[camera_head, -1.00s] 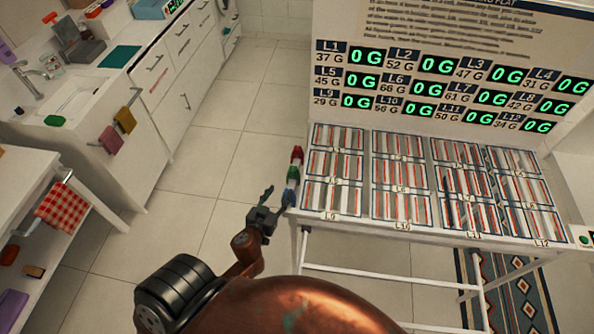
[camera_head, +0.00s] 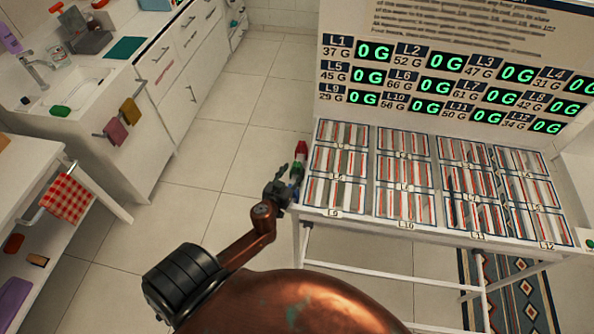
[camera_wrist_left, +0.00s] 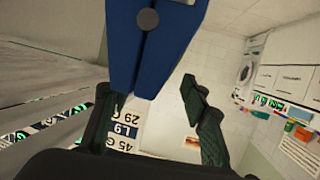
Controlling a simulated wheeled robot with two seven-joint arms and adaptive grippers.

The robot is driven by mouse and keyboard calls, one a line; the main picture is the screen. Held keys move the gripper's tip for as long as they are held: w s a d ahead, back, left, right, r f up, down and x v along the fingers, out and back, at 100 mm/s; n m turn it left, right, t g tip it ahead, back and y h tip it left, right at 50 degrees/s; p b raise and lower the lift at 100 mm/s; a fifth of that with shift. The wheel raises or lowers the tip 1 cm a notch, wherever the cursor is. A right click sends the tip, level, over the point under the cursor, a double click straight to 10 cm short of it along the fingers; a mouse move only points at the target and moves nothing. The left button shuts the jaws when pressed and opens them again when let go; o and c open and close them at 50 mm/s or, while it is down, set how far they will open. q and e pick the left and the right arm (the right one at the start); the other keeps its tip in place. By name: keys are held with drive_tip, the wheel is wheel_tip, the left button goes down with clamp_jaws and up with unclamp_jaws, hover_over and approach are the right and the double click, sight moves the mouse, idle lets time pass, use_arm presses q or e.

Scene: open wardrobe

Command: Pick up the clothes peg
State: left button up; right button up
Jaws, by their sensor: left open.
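A blue clothes peg (camera_wrist_left: 150,45) fills the top middle of the left wrist view, with a grey round pin and a split lower end. My left gripper (camera_wrist_left: 150,115) is open, one dark finger on each side below the peg's end; I cannot tell whether they touch it. In the head view my left gripper (camera_head: 286,180) is at the left edge of the white table, by a short row of coloured pieces. A red piece (camera_head: 301,149) and a green one below it show there; the gripper partly hides the blue part. My right gripper is not in view.
The white table (camera_head: 420,232) holds several labelled compartments of striped pieces, with a panel of green 0G displays (camera_head: 445,62) behind. A sink counter (camera_head: 100,85) and a side shelf with a red checked cloth (camera_head: 67,195) stand left. Tiled floor between is clear.

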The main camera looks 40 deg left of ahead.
use_arm(q)
drive_tip(key=shift+x, duration=1.2)
drive_tip(key=shift+s, duration=0.1)
drive_tip(key=shift+c, duration=0.6)
drive_tip(key=c, duration=1)
